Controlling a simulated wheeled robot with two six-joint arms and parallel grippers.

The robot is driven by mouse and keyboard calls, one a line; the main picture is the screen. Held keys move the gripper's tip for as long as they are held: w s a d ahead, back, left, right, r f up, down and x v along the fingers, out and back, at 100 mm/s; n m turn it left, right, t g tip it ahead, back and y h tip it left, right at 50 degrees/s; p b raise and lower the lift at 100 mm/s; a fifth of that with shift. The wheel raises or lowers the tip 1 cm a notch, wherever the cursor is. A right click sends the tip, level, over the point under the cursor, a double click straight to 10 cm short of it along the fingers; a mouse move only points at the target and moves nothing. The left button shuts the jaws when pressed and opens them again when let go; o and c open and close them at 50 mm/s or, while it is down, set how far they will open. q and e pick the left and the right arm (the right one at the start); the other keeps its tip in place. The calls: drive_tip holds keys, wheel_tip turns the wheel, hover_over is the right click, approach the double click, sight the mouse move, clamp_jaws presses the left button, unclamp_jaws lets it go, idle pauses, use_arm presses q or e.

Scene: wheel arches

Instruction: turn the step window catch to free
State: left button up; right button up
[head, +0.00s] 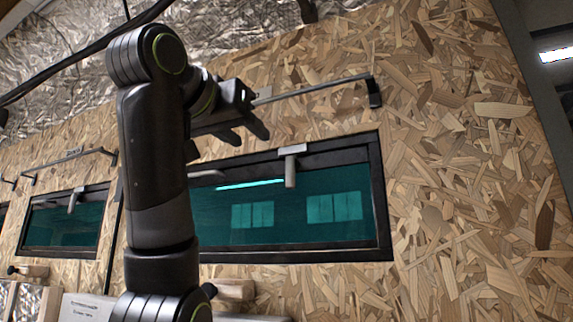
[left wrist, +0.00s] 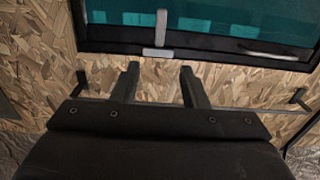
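A window (head: 285,210) with a dark frame and teal glass has a grey catch (head: 291,165) at the middle of its top edge. The catch's lever hangs straight down over the glass. In the left wrist view the catch (left wrist: 161,30) shows at the top, its lever pointing up the picture from its plate. My left gripper (head: 246,138) is above the window, left of the catch in the head view. In the left wrist view its two fingers (left wrist: 159,72) are apart, with nothing between them, and short of the catch. My right gripper is not in view.
A thin dark rail (head: 315,87) runs above the window and ends in a bracket (head: 375,92). A smaller window (head: 65,220) at the left has its own catch (head: 75,200). A wooden block (head: 235,290) sits below the window. The chipboard wall (head: 470,190) at the right is bare.

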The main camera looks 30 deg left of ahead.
sight(288, 167)
use_arm(q)
drive_tip(key=w+p, duration=0.2)
drive_tip(key=w, duration=0.3)
drive_tip(key=w+p, duration=0.3)
drive_tip(key=w, duration=0.2)
drive_tip(key=w+a+p, duration=0.1)
drive_tip(key=w+p, duration=0.1)
drive_tip(key=w, duration=0.3)
drive_tip(key=shift+w+r+p, duration=0.1)
drive_tip(key=shift+w+p, duration=0.1)
drive_tip(key=shift+p, duration=0.15)
drive_tip(key=shift+w, duration=0.5)
clamp_jaws()
